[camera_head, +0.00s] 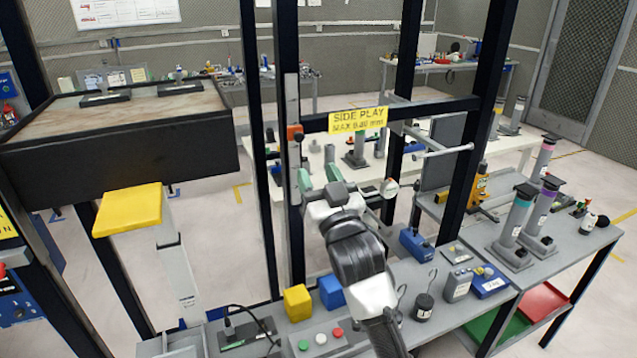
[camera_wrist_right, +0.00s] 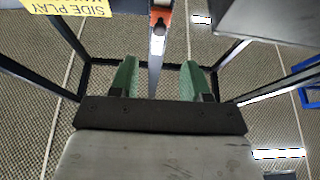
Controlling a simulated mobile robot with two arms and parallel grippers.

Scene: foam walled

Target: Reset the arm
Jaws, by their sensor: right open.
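My right gripper (camera_head: 319,177) is raised in the middle of the head view, close to a dark upright post of the frame. Its two green fingers are apart with nothing held between them. In the right wrist view my right gripper (camera_wrist_right: 160,82) also shows open and empty. Beyond the fingers there is an upright rail (camera_wrist_right: 156,60) with an orange piece (camera_wrist_right: 161,18). The same rail (camera_head: 292,110) stands just left of the gripper in the head view. My left gripper does not show in either view.
A black frame (camera_head: 265,160) stands around the workspace, with a yellow SIDE PLAY sign (camera_head: 357,120). A grey bench (camera_head: 440,318) below holds a yellow block (camera_head: 297,303), a blue block (camera_head: 331,291) and buttons (camera_head: 320,339). Grey cylinders (camera_head: 517,215) stand at right. A black-sided box (camera_head: 120,155) is at left.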

